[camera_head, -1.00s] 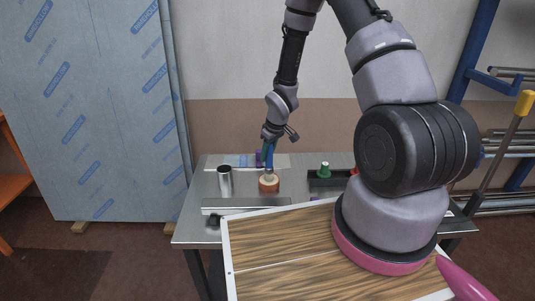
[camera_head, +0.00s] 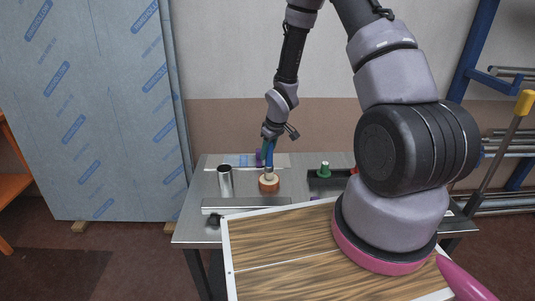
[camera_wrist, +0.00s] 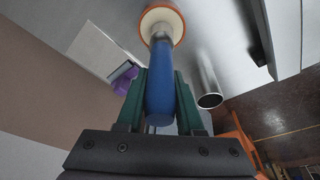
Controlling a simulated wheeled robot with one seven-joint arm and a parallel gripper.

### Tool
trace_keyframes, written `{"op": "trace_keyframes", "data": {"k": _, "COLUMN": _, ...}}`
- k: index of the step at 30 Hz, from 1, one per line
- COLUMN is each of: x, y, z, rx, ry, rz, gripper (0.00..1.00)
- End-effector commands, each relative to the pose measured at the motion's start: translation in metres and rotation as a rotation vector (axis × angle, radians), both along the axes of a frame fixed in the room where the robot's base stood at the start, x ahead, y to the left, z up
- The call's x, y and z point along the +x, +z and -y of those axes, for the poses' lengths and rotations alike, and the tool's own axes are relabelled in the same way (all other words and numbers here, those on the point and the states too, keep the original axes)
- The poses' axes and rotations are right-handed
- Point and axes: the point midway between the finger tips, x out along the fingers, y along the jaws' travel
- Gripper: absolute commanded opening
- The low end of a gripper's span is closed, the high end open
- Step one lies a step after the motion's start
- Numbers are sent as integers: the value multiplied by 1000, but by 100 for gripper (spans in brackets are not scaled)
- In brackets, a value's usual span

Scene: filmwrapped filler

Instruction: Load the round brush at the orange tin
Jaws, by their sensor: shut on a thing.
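The round brush (camera_wrist: 159,88) has a blue handle and a metal ferrule. In the head view the brush (camera_head: 268,158) points down, slightly tilted, with its lower end at the orange tin. My gripper (camera_wrist: 160,82) is shut on the blue handle, with a green finger on each side. The orange tin (camera_head: 269,187) stands on the metal bench, and its orange rim and cream-coloured inside show at the top of the wrist view (camera_wrist: 175,27). The bristles are hidden; I cannot tell how deep they sit in the tin.
A metal cylinder (camera_head: 225,182) stands left of the tin on the bench (camera_head: 195,220). A purple object (camera_head: 259,159) lies behind the brush. A dark tray (camera_head: 322,186) with a green-topped item (camera_head: 325,170) is to the right. A wood-grain panel (camera_head: 290,265) lies in front.

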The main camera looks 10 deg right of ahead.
Motion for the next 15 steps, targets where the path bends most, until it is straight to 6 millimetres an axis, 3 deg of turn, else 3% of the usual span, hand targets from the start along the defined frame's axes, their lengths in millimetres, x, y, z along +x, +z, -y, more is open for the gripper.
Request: {"op": "trace_keyframes", "data": {"k": 15, "x": 1, "y": 44, "z": 1, "rx": -1, "ry": -1, "rz": 4, "gripper": 0}}
